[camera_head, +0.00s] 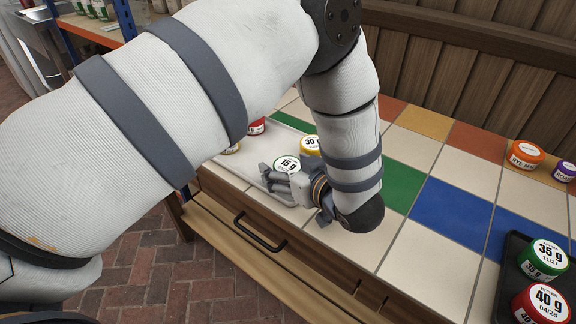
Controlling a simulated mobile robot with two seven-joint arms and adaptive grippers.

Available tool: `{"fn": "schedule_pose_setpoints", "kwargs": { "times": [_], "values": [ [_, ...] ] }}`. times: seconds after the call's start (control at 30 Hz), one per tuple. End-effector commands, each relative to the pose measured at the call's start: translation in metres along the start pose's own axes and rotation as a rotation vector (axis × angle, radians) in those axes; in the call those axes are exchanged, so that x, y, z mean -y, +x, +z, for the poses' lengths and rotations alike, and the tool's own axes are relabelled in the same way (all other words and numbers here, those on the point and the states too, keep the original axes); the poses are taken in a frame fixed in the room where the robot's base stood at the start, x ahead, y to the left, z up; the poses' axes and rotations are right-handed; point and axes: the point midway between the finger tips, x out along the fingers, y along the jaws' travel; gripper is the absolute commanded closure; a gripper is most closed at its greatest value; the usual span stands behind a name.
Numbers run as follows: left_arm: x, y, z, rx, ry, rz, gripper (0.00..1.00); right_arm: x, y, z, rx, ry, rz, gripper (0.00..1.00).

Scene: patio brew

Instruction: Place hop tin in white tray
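My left gripper (277,182) is low over the tiled counter with its fingers toward the left. Its fingers overlap in this view, so their opening is unclear. A green tin with a white "15 g" lid (287,162) is just behind the fingers; I cannot tell whether they touch it. A yellow "30 g" tin (310,142) stands beyond it. My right gripper is out of view.
A dark tray (509,258) at the right holds a green "35 g" tin (543,257) and a red "40 g" tin (540,304). An orange tin (526,154) and a purple tin (565,171) stand at the back right. The middle tiles are clear. A wooden wall (470,85) rises behind.

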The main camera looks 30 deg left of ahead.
Motion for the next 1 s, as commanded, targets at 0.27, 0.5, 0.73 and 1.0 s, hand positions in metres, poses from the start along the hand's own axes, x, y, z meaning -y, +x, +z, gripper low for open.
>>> {"fn": "schedule_pose_setpoints", "kwargs": {
  "times": [0.27,0.5,0.73,1.0],
  "values": [
    [-0.001,-0.016,-0.005,0.0,-0.002,0.004,0.3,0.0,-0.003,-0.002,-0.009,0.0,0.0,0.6],
    [-0.001,-0.082,-0.005,-0.001,-0.003,0.006,0.3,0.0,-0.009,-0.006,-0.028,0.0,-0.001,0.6],
    [0.0,-0.118,-0.004,0.0,0.0,0.002,0.3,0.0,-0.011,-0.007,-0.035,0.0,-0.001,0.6],
    [0.0,-0.122,-0.003,0.0,0.001,0.001,0.3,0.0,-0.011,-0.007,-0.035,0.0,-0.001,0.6]
  ]
}}
